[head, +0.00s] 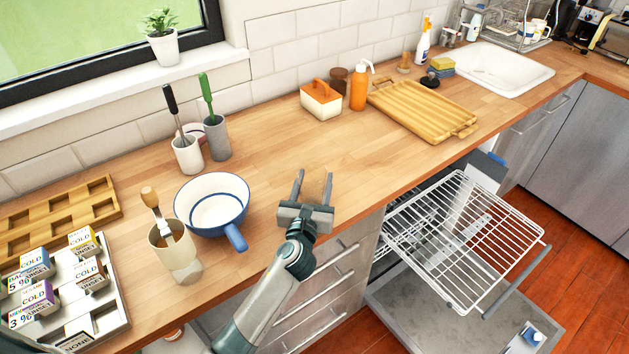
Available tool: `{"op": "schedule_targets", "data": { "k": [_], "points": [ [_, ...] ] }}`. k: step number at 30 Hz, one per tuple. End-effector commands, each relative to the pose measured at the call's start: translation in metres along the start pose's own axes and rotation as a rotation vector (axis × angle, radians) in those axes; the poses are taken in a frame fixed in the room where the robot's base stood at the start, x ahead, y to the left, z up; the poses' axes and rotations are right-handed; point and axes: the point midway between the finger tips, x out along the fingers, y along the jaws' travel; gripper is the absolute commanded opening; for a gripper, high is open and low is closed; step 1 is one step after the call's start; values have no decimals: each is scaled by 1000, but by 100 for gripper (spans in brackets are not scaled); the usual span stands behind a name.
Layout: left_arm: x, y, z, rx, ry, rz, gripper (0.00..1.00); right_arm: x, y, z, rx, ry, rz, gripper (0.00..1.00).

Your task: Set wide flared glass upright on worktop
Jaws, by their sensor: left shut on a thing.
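My left gripper (313,177) is over the worktop (340,150), near its front edge and right of the blue-rimmed pan. Its two fingers stand apart and point toward the back wall. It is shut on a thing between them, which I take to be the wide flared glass. The glass is clear and its outline cannot be made out against the wood, so its tilt and any contact with the worktop cannot be told. My right gripper is not in view.
The pan (212,206) and a beige holder with a brush (175,257) stand left of the gripper. A wooden tray (425,108), orange bottle (359,88) and lidded box (320,101) are farther back. An open dishwasher rack (470,240) juts out right. The middle worktop is clear.

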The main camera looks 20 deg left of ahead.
Motion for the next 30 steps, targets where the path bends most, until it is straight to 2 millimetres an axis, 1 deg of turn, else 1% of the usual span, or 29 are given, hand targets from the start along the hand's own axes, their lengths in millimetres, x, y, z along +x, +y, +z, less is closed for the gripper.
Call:
{"op": "schedule_targets", "data": {
  "k": [11, 12, 14, 15, 25, 30],
  "points": [
    [0, 0, -8, 1, -1, 0, 23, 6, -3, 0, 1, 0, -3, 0],
    [0, 0, -7, 1, -1, 0, 55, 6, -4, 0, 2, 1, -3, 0],
    [0, 0, -7, 0, -1, 0, 69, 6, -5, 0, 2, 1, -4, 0],
    [0, 0, -7, 0, -1, 0, 72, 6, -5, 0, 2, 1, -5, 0],
    [-1, 0, -8, 0, 1, 0, 72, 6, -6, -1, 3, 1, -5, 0],
    [-10, 0, -9, 1, 1, 0, 72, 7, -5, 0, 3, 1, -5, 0]
  ]
}}
